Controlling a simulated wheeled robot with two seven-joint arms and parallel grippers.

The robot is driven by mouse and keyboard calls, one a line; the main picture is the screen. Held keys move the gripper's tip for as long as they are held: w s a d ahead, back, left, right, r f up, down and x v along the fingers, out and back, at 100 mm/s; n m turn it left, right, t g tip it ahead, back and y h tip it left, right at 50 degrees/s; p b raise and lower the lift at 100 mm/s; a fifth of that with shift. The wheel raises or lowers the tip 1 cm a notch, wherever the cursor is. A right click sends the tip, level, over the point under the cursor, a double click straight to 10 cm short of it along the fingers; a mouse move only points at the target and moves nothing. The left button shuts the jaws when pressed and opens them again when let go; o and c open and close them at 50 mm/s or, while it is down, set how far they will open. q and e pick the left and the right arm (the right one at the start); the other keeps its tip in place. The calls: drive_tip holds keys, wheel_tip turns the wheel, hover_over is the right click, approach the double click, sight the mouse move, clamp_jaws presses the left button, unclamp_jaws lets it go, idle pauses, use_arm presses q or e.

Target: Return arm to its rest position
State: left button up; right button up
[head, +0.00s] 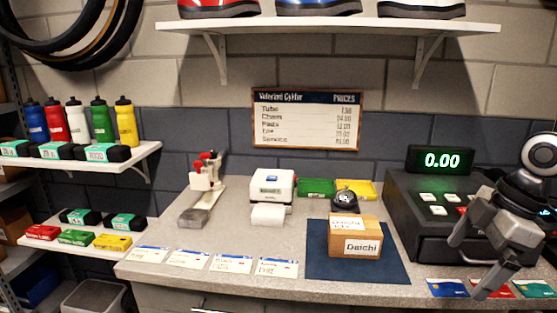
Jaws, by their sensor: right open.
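My right gripper (468,266) is at the right side, in front of the black cash register (415,243). Its fingers are apart with nothing between them, and they point down and to the left. The lower fingertip overlaps the bank cards in the picture; I cannot tell whether it touches. My right arm comes in from the right edge and hides part of the register. My left gripper is not in view.
A cardboard box (343,243) labelled "Daichi" stands on a dark blue mat (372,270). A blue card (447,288) and a green card (534,288) lie at the counter's front edge. A white printer (272,185) stands further back. Shelves (90,163) with bottles are left.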

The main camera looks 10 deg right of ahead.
wheel_tip(320, 180, down, 17)
drive_tip(key=s+d+m+t, duration=0.2)
drive_tip(key=m, duration=0.2)
drive_tip(key=s+a+f+m+t, duration=0.1)
drive_tip(key=s+a+f+m, duration=0.15)
drive_tip(key=f, duration=0.45)
drive_tip(key=s+a+f+m+t, duration=0.1)
drive_tip(key=s+a+f, duration=0.1)
drive_tip(key=a+f, duration=0.3)
use_arm(q)
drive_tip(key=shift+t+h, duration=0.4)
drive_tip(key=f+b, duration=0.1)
drive_tip(key=b, duration=0.2)
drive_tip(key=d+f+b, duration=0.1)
drive_tip(key=b, duration=0.2)
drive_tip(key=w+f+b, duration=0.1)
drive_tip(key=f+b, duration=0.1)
drive_tip(key=b, duration=0.2)
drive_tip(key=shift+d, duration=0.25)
use_arm(e)
drive_tip(key=s+a+f+m+t, duration=0.1)
drive_tip(key=a+f, duration=0.3)
drive_tip(key=a, duration=0.5)
drive_tip(key=s+a+f+m+t, duration=0.2)
drive_tip(key=a+f+t, duration=0.1)
drive_tip(key=a, duration=0.7)
drive_tip(key=shift+s+a+f+t+y, duration=0.15)
drive_tip(key=shift+a+f+t+y, duration=0.2)
drive_tip(key=shift+f, duration=0.3)
